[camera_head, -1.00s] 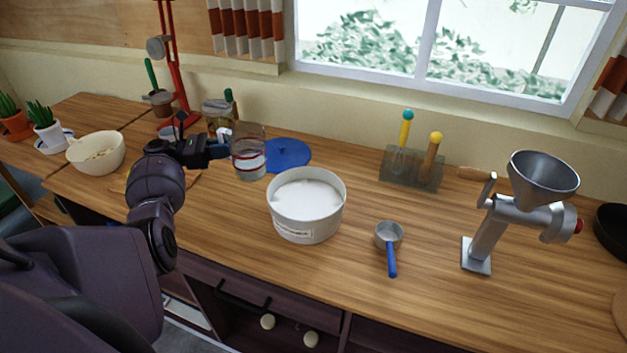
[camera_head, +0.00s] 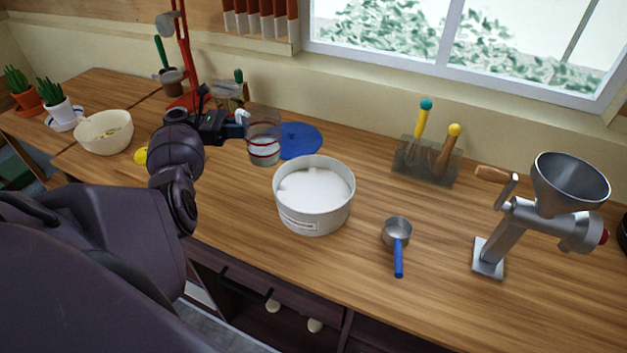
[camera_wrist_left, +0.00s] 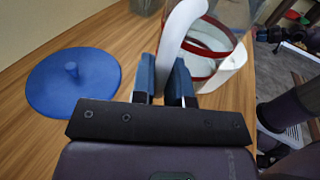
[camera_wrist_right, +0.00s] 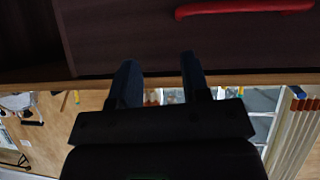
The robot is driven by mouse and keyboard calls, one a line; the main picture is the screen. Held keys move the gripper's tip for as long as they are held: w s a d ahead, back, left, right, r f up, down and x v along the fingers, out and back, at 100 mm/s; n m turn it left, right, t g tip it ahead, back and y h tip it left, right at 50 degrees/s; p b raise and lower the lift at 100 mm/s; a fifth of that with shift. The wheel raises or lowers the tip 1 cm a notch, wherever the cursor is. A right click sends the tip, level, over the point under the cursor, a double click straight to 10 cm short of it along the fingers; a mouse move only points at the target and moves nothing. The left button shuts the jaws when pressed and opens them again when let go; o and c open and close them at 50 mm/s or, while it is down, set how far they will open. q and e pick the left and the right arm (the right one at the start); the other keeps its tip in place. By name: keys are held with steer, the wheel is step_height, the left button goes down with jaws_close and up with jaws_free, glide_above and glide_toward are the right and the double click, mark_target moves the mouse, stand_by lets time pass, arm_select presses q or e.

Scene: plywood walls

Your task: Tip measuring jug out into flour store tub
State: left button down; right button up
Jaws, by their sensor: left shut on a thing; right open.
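The clear measuring jug (camera_head: 264,145) with red bands stands roughly upright, left of and behind the tub in the head view. Something white shows in its lower part. My left gripper (camera_head: 236,126) is shut on its white handle; the left wrist view shows the handle between the fingers (camera_wrist_left: 170,80). I cannot tell whether the jug's base touches the counter. The flour store tub (camera_head: 312,222) is round, white and open, with white flour inside. My right gripper (camera_wrist_right: 160,85) is open and empty in the right wrist view, below the head view.
A blue lid (camera_head: 302,138) lies behind the jug and tub. A metal scoop with blue handle (camera_head: 398,245), a tool holder (camera_head: 425,165) and a grain mill (camera_head: 515,220) stand to the right. A cream bowl (camera_head: 105,133) is left. Counter in front of the tub is clear.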

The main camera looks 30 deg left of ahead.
mark_target(250, 119)
arm_select(q)
steer(key=shift+d+r+m+y, duration=0.2)
steer(key=shift+d+m+y, duration=0.15)
steer(key=shift+y, duration=0.25)
steer(key=shift+d+r+m+g+y, duration=0.2)
steer(key=shift+r+m+g+y, duration=0.1)
steer(key=shift+r+y, duration=0.15)
steer(key=shift+s+d+r+m+g+y, duration=0.15)
steer(key=shift+d+r+m+y, duration=0.15)
steer(key=shift+d+r+y, duration=0.35)
steer(key=shift+w+d+r+m+g+y, duration=0.15)
steer(key=shift+d+r+m+y, duration=0.2)
steer(key=shift+r, duration=0.45)
steer(key=shift+s+d+r+y, duration=0.15)
steer(key=shift+d+r+y, duration=0.15)
steer(key=shift+d+y, duration=0.45)
steer(key=shift+s+d+r+m+y+p, duration=0.1)
steer(key=shift+d+r+m+y, duration=0.15)
steer(key=shift+d+y, duration=0.25)
steer(key=shift+d+r+m+y+p, duration=0.2)
steer(key=shift+d+m+y, duration=0.1)
steer(key=shift+y, duration=0.35)
steer(key=shift+s+d+r+m+y+p, duration=0.1)
steer(key=shift+d+r+m+y, duration=0.2)
steer(key=shift+y, duration=0.25)
steer(key=shift+d+r+y, duration=0.1)
steer(key=shift+d+y, duration=0.25)
steer(key=shift+y, duration=0.05)
